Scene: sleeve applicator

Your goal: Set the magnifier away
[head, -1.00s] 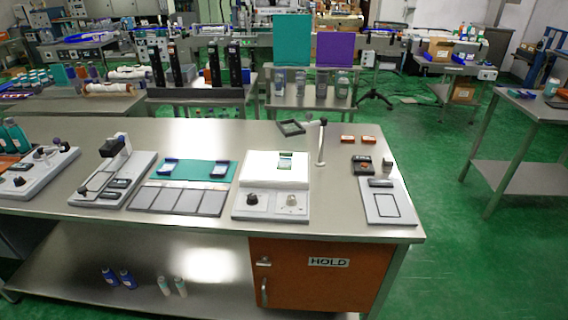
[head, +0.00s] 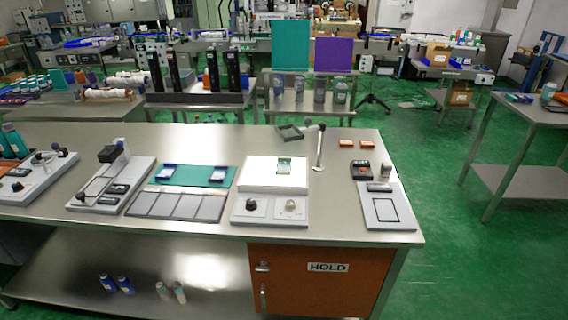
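The magnifier appears to be the dark square frame (head: 289,132) on a jointed arm, carried by a pale upright post (head: 320,150) at the back of the steel bench. The frame hangs left of the post, behind the white lit box (head: 258,172), and is not over its panel. A small green-edged item (head: 284,167) lies on the lit panel. The box has a dark knob (head: 251,205) and a pale knob (head: 291,206) on its front. Neither of my grippers is in view.
A teal mat with grey panels (head: 178,204) and a grey fixture (head: 111,180) stand left of the box. A grey plate (head: 387,206) and a dark device (head: 361,170) sit at the right end. Bare bench (head: 335,205) lies between. An orange HOLD cabinet (head: 318,290) is below.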

